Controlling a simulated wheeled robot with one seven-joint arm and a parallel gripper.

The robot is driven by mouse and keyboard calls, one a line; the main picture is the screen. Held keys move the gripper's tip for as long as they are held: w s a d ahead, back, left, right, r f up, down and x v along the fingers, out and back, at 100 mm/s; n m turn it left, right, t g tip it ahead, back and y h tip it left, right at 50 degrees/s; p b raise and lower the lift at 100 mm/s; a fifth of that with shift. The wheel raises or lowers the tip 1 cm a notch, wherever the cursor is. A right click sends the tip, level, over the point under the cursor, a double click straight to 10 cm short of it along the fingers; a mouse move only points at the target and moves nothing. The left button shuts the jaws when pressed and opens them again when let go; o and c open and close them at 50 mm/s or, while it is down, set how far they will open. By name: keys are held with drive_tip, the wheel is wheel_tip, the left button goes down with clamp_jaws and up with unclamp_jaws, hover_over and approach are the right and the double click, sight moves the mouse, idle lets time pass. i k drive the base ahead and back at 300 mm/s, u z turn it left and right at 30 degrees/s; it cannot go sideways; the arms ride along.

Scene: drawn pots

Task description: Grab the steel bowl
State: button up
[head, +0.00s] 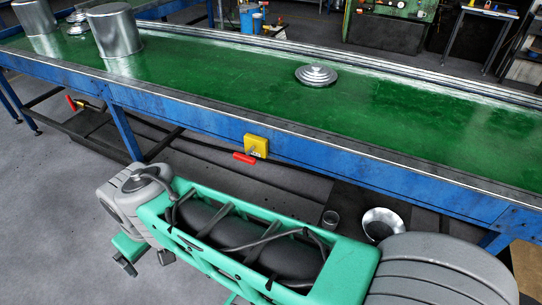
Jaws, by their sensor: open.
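A shiny steel bowl (383,222) sits low under the front edge of the conveyor, on a dark surface. My arm hides its lower right part. My gripper (145,261) is at the lower left, in front of the conveyor, with its fingers pointing down. It is open, with nothing seen between the fingers. It is well to the left of the bowl and not touching it.
The green conveyor (225,85) with a blue frame crosses the view. A stepped steel lid (316,75) lies on it, and a large steel pot (115,32) stands at its left. Grey floor is clear at lower left.

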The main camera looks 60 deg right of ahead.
sight(378, 224)
drive_tip(key=z, duration=2.85)
drive_tip(key=k, duration=0.45)
drive_tip(key=u, duration=1)
drive_tip(key=i, duration=0.75)
drive_tip(key=z, duration=0.7)
